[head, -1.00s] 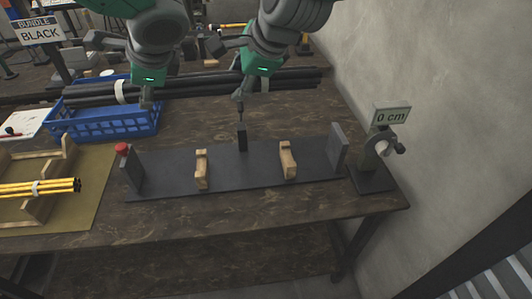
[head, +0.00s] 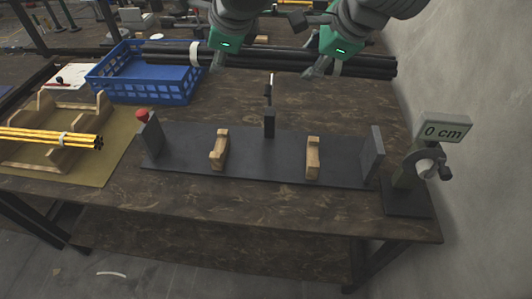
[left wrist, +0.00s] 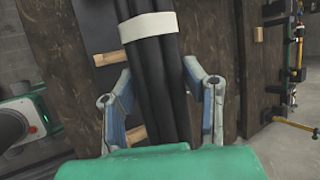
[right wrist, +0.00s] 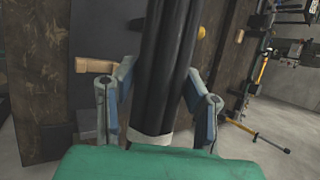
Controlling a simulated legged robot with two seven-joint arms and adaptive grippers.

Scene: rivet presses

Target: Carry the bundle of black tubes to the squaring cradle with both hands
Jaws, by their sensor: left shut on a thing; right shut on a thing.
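The bundle of black tubes (head: 265,58) hangs level across the far part of the table, with white bands near both ends. My left gripper (head: 217,62) is shut around it, just right of the left band. My right gripper (head: 318,67) is shut around it, just left of the right band. The tubes also show between the fingers in the left wrist view (left wrist: 160,85) and the right wrist view (right wrist: 165,70). The squaring cradle (head: 265,172), a dark plate with two wooden rests (head: 220,151) (head: 313,158) and upright end plates, lies nearer and empty.
A blue basket (head: 150,88) stands behind left, partly under the tubes' left end. A gauge with a "0 cm" sign (head: 445,128) is at right, near the wall. Yellow tubes (head: 50,137) lie left.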

